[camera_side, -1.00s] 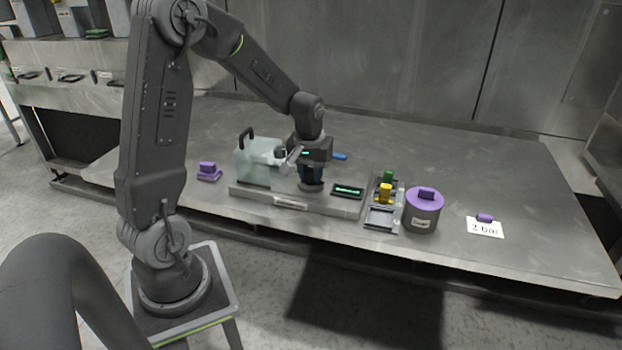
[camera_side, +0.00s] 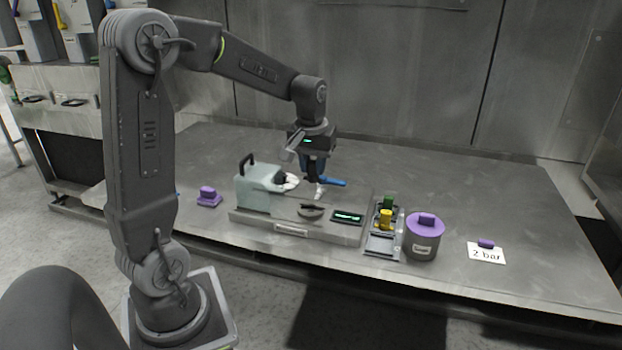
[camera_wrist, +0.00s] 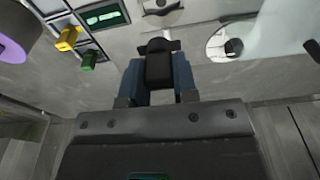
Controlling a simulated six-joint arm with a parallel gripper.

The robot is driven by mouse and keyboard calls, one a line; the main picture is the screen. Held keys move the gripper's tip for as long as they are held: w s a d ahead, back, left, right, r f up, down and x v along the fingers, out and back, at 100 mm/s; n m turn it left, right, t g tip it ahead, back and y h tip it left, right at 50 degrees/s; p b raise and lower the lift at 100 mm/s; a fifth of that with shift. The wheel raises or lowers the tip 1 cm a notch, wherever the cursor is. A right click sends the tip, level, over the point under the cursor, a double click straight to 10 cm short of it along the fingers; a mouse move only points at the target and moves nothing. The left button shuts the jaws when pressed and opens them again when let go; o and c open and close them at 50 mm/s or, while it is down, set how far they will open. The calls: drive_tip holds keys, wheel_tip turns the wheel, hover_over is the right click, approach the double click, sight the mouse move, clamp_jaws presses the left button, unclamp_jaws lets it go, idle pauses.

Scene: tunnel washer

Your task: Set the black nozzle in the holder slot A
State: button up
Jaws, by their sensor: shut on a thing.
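My gripper (camera_side: 318,178) is shut on the black nozzle (camera_wrist: 159,66), which shows between its blue fingers in the wrist view. In the side view the gripper hangs above the right part of the steel base, and the nozzle is hard to make out there. The holder (camera_side: 383,244) is a grey tray to the right of the base. A yellow nozzle (camera_side: 385,218) and a green nozzle (camera_side: 390,201) stand in it. Its front part looks empty. Both nozzles also show at upper left in the wrist view. No slot letters are readable.
A purple-lidded pot (camera_side: 424,240) stands right of the holder.

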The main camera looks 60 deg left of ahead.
drive_tip(key=shift+w+d+f+m+h, duration=0.1)
drive_tip(key=shift+w+d+f+m, duration=1.15)
drive_tip(key=shift+d, duration=1.35)
drive_tip(key=shift+w+d+f+m+h, duration=0.1)
drive_tip(key=shift+w+d+f+m, duration=0.6)
drive_tip(key=shift+w+d+f, duration=1.5)
drive_tip(key=shift+w+d+f+m+h, duration=0.1)
drive_tip(key=shift+w+d+f+m, duration=0.95)
drive_tip(key=shift+d, duration=1.95)
drive_tip(key=shift+w+f, duration=0.1)
drive_tip(key=shift+f, duration=1.15)
drive_tip(key=o, duration=1.4)
